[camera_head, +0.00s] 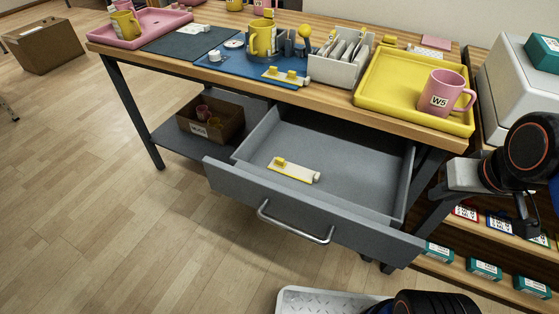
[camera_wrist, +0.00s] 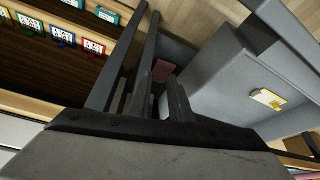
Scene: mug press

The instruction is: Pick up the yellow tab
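A white plate with a yellow tab (camera_head: 280,161) standing on its left end lies flat on the floor of the open grey drawer (camera_head: 350,165). In the wrist view the yellow tab (camera_wrist: 276,103) and its pale plate show small at the right, inside the drawer (camera_wrist: 225,80). My gripper (camera_wrist: 160,88) points past the drawer's side, with its two dark fingers apart and nothing seen held between them. It is well away from the tab. In the head view my arm is at the right edge, and the fingertips cannot be made out clearly.
A similar plate with yellow pieces (camera_head: 285,76) lies on the blue mat (camera_head: 235,66) on the table. A yellow tray (camera_head: 385,92) holds a pink mug (camera_head: 442,92). A cardboard box (camera_head: 212,123) sits on the lower shelf. The drawer's front and side walls stand around the tab.

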